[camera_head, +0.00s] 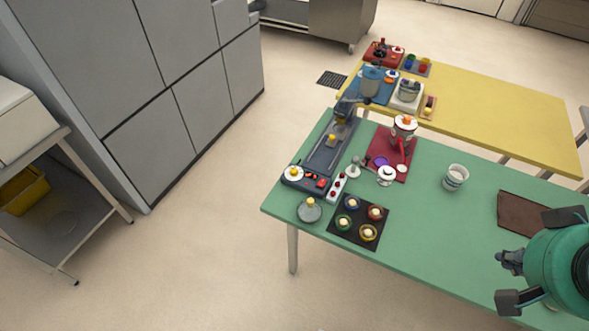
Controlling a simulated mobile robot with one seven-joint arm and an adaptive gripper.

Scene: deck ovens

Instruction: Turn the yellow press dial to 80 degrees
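A dark blue press-like machine (322,158) stands at the left end of the green table, with a darker upright part at its far end. A round dial with a white rim and yellow-orange centre (293,173) sits on its near left corner, beside red buttons. A smaller yellow part (332,140) shows farther up the machine. Which one is the press dial, and its angle, I cannot tell at this size. My gripper (538,260) is at the right edge over the table, far from the machine. Its dark fingers look spread apart and empty; the tips are partly hidden.
A black board with several coloured knobs (342,230), a grey domed item with a yellow top (310,210) and a narrow red-buttoned strip (337,187) crowd the machine. A red mat (405,169), a cup (455,177) and a brown board (520,212) lie rightward. The table's middle front is clear.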

